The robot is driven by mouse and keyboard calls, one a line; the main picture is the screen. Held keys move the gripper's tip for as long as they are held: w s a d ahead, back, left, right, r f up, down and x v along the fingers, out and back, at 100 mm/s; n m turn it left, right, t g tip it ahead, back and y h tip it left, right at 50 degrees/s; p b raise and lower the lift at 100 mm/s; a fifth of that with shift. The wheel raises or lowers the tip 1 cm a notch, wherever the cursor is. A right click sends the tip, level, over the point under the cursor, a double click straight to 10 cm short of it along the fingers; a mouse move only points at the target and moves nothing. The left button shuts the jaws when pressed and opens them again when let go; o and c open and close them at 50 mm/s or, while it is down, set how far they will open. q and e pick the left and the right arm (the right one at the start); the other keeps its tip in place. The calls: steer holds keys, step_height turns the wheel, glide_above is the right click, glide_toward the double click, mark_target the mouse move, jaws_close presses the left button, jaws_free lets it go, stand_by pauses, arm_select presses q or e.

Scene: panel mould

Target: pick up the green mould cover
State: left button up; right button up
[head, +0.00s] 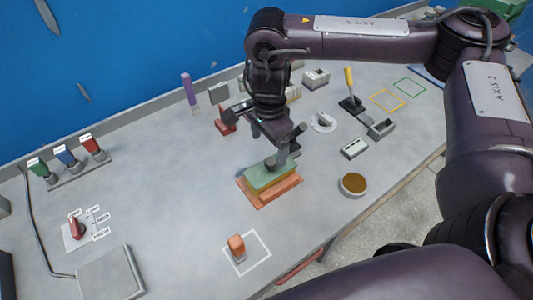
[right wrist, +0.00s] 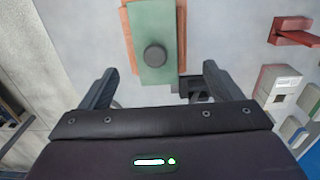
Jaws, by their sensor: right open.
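The green mould cover (head: 263,178) lies on top of an orange mould base (head: 283,190) on the grey table. In the right wrist view the green cover (right wrist: 147,22) shows a round dark knob (right wrist: 155,56), with orange edges (right wrist: 180,30) on both sides. My right gripper (head: 284,152) is over the cover in the head view and hides part of it. In the right wrist view its two fingers (right wrist: 155,85) are apart, one on each side of the knob, with nothing between them. I cannot tell its exact height. My left gripper is not in view.
A round brown-topped tin (head: 354,184) is to the right. A red clamp-like part (head: 224,122) and purple cylinder (head: 188,89) stand behind. Bare table lies left of the mould.

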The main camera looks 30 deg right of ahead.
mark_target(270, 161)
steer(key=shift+s+f, duration=0.3)
steer(key=shift+f, duration=0.35)
steer(key=shift+s+f, duration=0.25)
steer(key=shift+f, duration=0.35)
steer(key=f, duration=0.3)
steer(key=shift+w+d+f, duration=0.1)
steer(key=shift+w+f, duration=0.1)
steer(key=shift+f, duration=0.4)
steer(key=shift+f+b, duration=0.2)
steer(key=shift+b, duration=0.1)
steer(key=c, duration=0.5)
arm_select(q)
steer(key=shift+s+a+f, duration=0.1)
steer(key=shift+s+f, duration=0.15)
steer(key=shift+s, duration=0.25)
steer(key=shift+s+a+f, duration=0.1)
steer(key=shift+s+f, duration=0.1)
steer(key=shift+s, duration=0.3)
arm_select(e)
steer(key=c, duration=0.6)
steer(key=shift+r, duration=0.1)
